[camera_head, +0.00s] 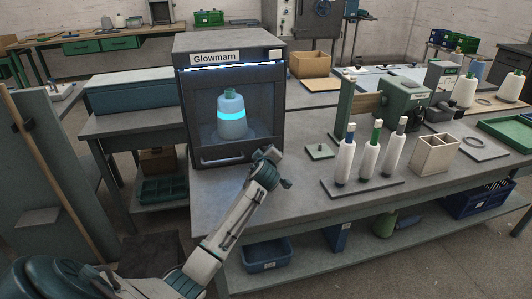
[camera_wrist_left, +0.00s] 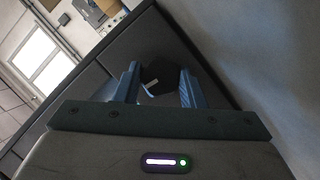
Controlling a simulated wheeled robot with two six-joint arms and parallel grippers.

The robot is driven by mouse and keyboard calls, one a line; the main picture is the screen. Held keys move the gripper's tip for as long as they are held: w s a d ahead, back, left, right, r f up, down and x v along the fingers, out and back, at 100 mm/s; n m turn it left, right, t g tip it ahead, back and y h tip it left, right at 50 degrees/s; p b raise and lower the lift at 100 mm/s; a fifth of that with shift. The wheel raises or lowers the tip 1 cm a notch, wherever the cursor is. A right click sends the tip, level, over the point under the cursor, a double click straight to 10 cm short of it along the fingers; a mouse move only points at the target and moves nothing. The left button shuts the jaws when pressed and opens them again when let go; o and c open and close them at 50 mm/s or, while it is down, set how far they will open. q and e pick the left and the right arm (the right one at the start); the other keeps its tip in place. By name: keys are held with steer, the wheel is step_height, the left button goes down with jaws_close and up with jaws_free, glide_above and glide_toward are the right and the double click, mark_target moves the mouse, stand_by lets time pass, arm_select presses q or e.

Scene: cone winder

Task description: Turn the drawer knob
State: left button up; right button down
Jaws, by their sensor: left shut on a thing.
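My left gripper (camera_head: 268,160) is at the lower right front corner of the dark Glowmarn cabinet (camera_head: 284,110) in the head view. The left arm hides the spot it holds there. In the left wrist view, the two blue fingers of this gripper (camera_wrist_left: 158,85) are shut on a dark, rounded knob (camera_wrist_left: 158,74) with a small pale mark. A dark panel (camera_wrist_left: 145,42) lies behind the knob. My right gripper is not in view.
Inside the cabinet is a blue bottle (camera_head: 231,115) with a glowing band. Bare table lies right of the arm.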

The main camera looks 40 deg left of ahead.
arm_select(q)
steer(key=m+g+p, duration=0.1)
steer(key=m, duration=0.1)
steer(key=m+g+y+p, duration=0.1)
steer(key=m+p, duration=0.1)
steer(key=shift+w+d+r+g, duration=0.1)
steer(key=shift+g, duration=0.2)
steer(key=shift+m+g+y, duration=0.6)
steer(key=shift+m, duration=0.5)
steer(key=shift+w+m+g+y, duration=0.1)
steer(key=shift+m+g+y, duration=0.35)
steer(key=shift+m, duration=0.45)
steer(key=shift+d+m+g+y, duration=0.1)
steer(key=shift+m+g+y, duration=0.25)
steer(key=shift+m+y, duration=0.35)
steer(key=shift+m, duration=0.8)
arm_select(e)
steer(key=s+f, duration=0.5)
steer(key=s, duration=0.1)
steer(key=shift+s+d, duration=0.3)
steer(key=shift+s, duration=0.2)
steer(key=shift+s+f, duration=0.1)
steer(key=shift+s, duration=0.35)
